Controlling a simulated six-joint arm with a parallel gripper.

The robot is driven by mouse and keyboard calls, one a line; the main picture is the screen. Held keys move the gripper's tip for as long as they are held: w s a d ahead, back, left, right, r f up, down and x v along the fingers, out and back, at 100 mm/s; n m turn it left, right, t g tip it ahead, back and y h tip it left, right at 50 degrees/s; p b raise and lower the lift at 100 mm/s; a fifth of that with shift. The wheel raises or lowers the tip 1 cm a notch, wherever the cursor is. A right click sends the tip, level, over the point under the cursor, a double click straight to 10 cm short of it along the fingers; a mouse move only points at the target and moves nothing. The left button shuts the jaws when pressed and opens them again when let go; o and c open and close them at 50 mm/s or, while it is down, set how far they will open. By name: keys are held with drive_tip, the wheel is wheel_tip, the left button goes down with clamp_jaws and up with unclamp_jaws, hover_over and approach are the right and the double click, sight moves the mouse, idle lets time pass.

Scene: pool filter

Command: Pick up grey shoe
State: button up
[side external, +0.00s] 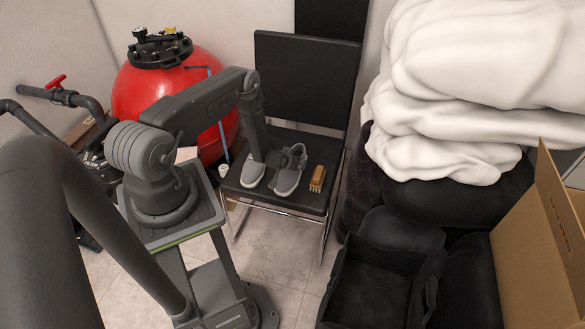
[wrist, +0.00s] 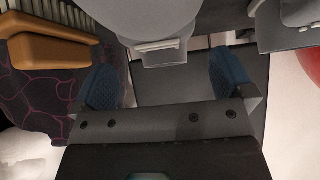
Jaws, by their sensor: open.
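Two grey shoes with pale soles sit side by side on a black chair seat (side external: 305,206). The left shoe (side external: 253,173) and the right shoe (side external: 288,181) show in the side view. My gripper (side external: 282,158) is low over the seat at the upper part of the right shoe. In the wrist view, my gripper (wrist: 165,80) has its blue-padded fingers wide apart, with bare dark surface between them. One grey shoe (wrist: 155,18) lies just beyond the fingertips, roughly centred and cut off by the top edge. The other shoe (wrist: 285,35) is at upper right. Exact contact cannot be told.
A wooden brush (side external: 317,178) lies right of the shoes, and at the wrist view's left (wrist: 45,52). The chair backrest (side external: 305,80) stands behind. A red tank (side external: 165,90) is left; white bedding (side external: 450,110), a black crate (side external: 370,285) and a cardboard box (side external: 545,250) are right.

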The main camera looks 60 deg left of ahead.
drive_tip(key=shift+x, duration=1.75)
drive_tip(key=shift+c, duration=0.3)
drive_tip(key=c, duration=1.1)
